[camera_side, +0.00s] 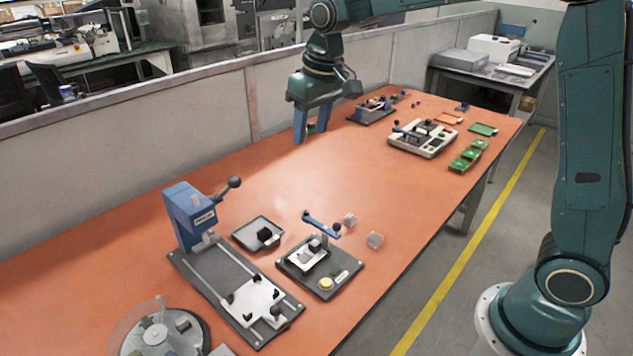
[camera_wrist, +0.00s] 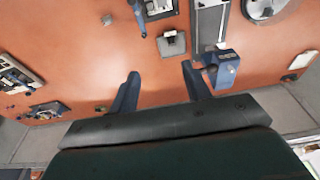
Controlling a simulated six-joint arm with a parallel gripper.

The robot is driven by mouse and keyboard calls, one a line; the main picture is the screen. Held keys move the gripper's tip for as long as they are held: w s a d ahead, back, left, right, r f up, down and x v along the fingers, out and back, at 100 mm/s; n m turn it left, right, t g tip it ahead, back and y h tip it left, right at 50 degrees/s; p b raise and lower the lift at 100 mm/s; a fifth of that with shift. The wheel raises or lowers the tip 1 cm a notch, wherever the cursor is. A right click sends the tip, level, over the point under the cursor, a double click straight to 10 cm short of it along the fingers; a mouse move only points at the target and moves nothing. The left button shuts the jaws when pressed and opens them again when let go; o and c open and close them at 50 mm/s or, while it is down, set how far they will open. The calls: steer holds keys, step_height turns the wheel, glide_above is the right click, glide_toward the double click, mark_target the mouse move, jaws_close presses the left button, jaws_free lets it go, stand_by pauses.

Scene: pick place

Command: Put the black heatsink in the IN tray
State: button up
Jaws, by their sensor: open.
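A black block (camera_side: 265,234), which looks like the heatsink, sits in a small grey square tray (camera_side: 247,229) at the middle front of the table. I cannot read any label on this tray, so I cannot tell whether it is the IN tray. The tray also shows in the wrist view (camera_wrist: 164,47), with a dark block (camera_wrist: 171,40) in it. My gripper (camera_side: 311,136) hangs in the air over the back part of the table, well away from the tray. Its two fingers are apart and empty, as the wrist view also shows (camera_wrist: 160,83).
A blue lever press (camera_side: 195,215) on a dark base stands left of the tray. Green boards (camera_side: 468,157) and other fixtures lie farther back. The orange table's middle is clear.

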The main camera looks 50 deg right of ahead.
steer(key=s+d+r+t, duration=0.1)
steer(key=s+r, duration=0.2)
steer(key=s, duration=0.4)
steer(key=s+d+r+t, duration=0.1)
steer(key=s+r, duration=0.1)
steer(key=s, duration=0.6)
steer(key=s+f+t, duration=0.1)
steer(key=s+f, duration=0.2)
steer(key=s, duration=1)
steer(key=shift+s+d+f, duration=0.15)
steer(key=shift+d+f, duration=0.15)
